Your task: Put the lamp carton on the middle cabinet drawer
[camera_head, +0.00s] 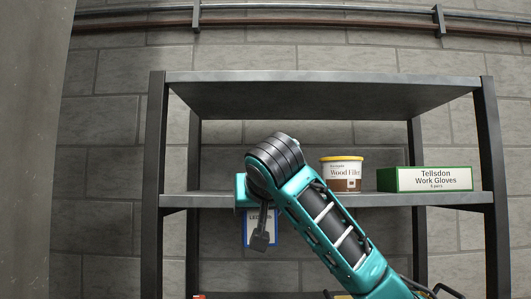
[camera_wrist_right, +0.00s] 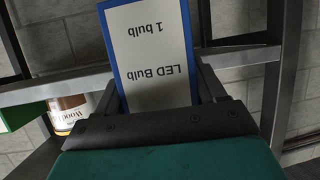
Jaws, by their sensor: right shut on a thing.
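The lamp carton (camera_wrist_right: 150,50) is white with a blue edge and reads "LED Bulb, 1 bulb", upside down in the right wrist view. My right gripper (camera_wrist_right: 160,98) is shut on it, with a dark finger on each side. In the head view the carton (camera_head: 248,232) shows partly behind my right gripper (camera_head: 262,240), in front of the shelf rack and just below its middle shelf edge. The arm covers part of it. No cabinet drawer shows in either view. My left gripper is not in view.
A grey metal shelf rack (camera_head: 320,78) stands against a block wall. Its middle shelf (camera_head: 430,199) carries a wood filler tub (camera_head: 342,175) and a green work gloves box (camera_head: 430,179). The left part of that shelf is bare. A grey upright surface (camera_head: 30,150) fills the left edge.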

